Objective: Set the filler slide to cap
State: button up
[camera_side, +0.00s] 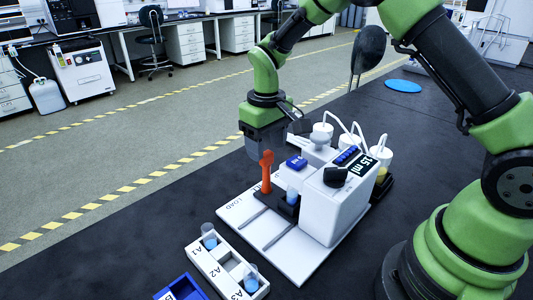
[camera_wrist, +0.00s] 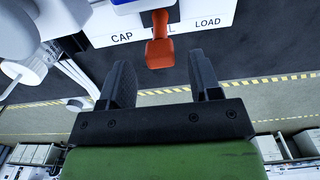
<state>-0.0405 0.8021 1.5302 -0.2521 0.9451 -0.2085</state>
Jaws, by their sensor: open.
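The filler (camera_side: 334,203) is a white machine on a white base plate (camera_side: 290,256) with a "15 ml" display. An orange upright handle (camera_side: 266,172) stands at the slide's end. In the wrist view the orange handle (camera_wrist: 160,50) covers part of the middle label, between CAP (camera_wrist: 122,37) and LOAD (camera_wrist: 208,22). My gripper (camera_wrist: 160,78) is open and empty, its fingers spread either side of the handle's line but short of it. In the side view my gripper (camera_side: 265,138) is behind and above the handle.
A white rack (camera_side: 227,266) marked A1, A2, A3 holds vials in A1 and A3; A2 looks empty. A blue rack (camera_side: 181,288) is cut off at the bottom edge. Bottles with white tubes (camera_side: 378,155) stand behind the filler. The dark bench left of the plate is clear.

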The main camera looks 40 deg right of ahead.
jog(key=shift+f, duration=1.4)
grip_shut()
jog(key=d, duration=0.8)
jog(key=shift+d, duration=0.1)
grip_release()
jog(key=shift+r, duration=0.1)
notch_tip(320, 180, up, 10)
